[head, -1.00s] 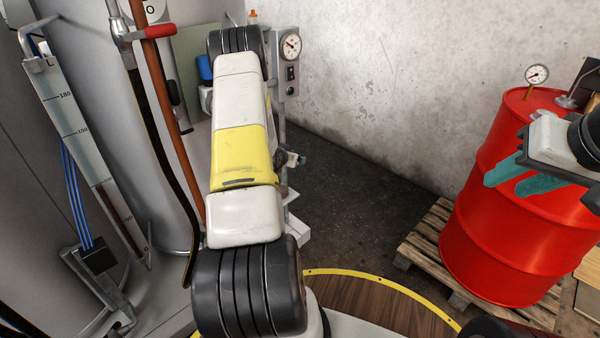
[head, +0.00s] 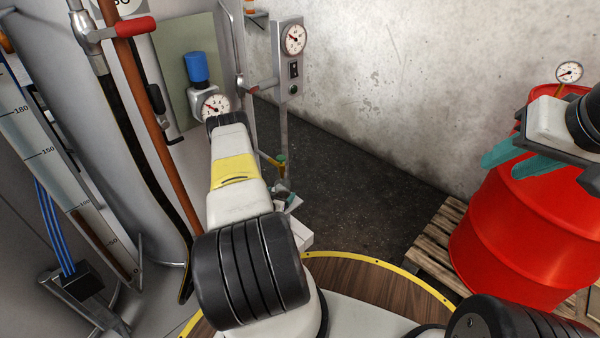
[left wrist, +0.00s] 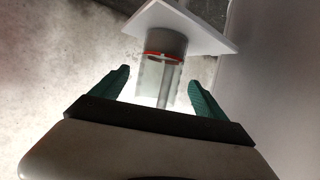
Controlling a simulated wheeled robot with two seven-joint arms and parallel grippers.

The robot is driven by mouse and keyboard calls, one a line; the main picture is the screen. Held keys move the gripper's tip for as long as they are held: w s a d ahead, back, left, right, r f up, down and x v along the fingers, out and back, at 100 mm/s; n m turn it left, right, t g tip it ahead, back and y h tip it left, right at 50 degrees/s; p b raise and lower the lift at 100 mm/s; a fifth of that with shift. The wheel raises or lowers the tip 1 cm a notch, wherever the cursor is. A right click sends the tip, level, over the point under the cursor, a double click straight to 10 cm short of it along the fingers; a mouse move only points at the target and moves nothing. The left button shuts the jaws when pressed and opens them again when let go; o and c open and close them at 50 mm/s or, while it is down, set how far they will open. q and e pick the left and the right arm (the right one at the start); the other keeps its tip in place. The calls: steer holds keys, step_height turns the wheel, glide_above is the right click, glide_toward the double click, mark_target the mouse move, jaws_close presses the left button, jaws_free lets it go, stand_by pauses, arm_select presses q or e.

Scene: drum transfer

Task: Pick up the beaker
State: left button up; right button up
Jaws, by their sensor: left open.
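The beaker (left wrist: 152,82) shows in the left wrist view as a clear cylinder with a grey far end and a red ring. Its grey end meets a white plate (left wrist: 205,30). My left gripper (left wrist: 159,78) is open, with one teal finger on each side of the clear part. I see gaps beside the fingers, but cannot tell how deep the beaker sits between them. In the head view my left arm hides most of that gripper, and I cannot make out the beaker. My right gripper (head: 512,160) is open and empty in front of the red drum.
A red drum (head: 520,235) with a gauge stands on a wooden pallet (head: 440,240) at the right. A gauge panel (head: 290,65), a blue-capped regulator (head: 197,70) and a brown pipe (head: 135,95) stand at the left. Dark floor between them is clear.

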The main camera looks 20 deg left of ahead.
arm_select(q)
steer(key=x, duration=0.6)
steer(key=shift+w+f, duration=0.15)
steer(key=shift+w, duration=0.2)
steer(key=c, duration=1.4)
steer(key=shift+c, duration=0.2)
